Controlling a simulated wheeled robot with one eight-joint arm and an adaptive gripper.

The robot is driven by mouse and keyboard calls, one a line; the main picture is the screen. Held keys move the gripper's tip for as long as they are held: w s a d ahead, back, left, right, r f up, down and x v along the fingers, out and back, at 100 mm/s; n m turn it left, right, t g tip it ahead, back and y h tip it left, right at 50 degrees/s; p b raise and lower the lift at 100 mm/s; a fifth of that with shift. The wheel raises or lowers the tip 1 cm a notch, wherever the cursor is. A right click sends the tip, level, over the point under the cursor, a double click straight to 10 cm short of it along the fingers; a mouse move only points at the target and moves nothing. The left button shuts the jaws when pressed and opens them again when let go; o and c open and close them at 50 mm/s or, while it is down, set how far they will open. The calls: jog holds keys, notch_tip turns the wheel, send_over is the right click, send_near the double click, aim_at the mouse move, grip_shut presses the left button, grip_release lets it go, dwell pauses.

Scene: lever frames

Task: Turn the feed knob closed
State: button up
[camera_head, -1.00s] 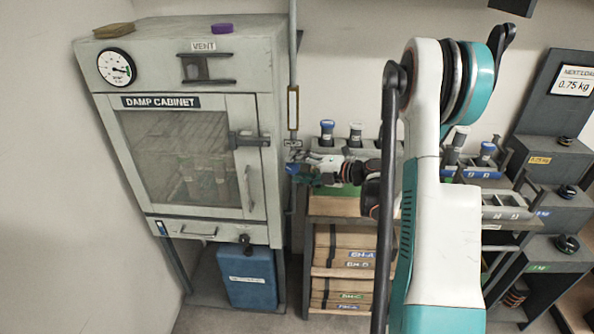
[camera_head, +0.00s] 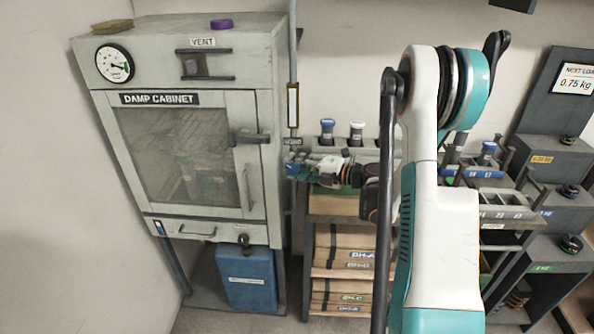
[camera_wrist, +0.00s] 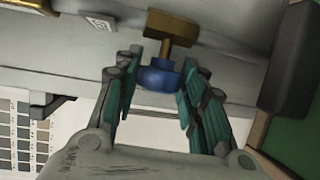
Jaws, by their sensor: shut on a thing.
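The feed knob is a blue knob (camera_wrist: 158,78) on a brass stem (camera_wrist: 170,32), seen in the wrist view at top centre. My gripper (camera_wrist: 160,68) has its teal-padded fingers on both sides of the knob, shut on it. In the head view my gripper (camera_head: 298,168) is at the pipe just right of the damp cabinet (camera_head: 262,190). It covers most of the knob there, so the knob's turn angle cannot be told.
Blue- and white-capped bottles (camera_head: 328,132) stand behind my arm.

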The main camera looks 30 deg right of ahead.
jog(key=f+t+y+b, duration=0.1)
jog(key=b, duration=0.2)
jog(key=shift+m, duration=0.4)
jog(key=shift+r+m+t+y+b, duration=0.25)
jog(key=shift+m+t+y+b, duration=0.1)
jog(key=shift+t, duration=0.45)
jog(key=o, duration=1.1)
jog(key=shift+c, duration=0.2)
jog(key=v, duration=1.2)
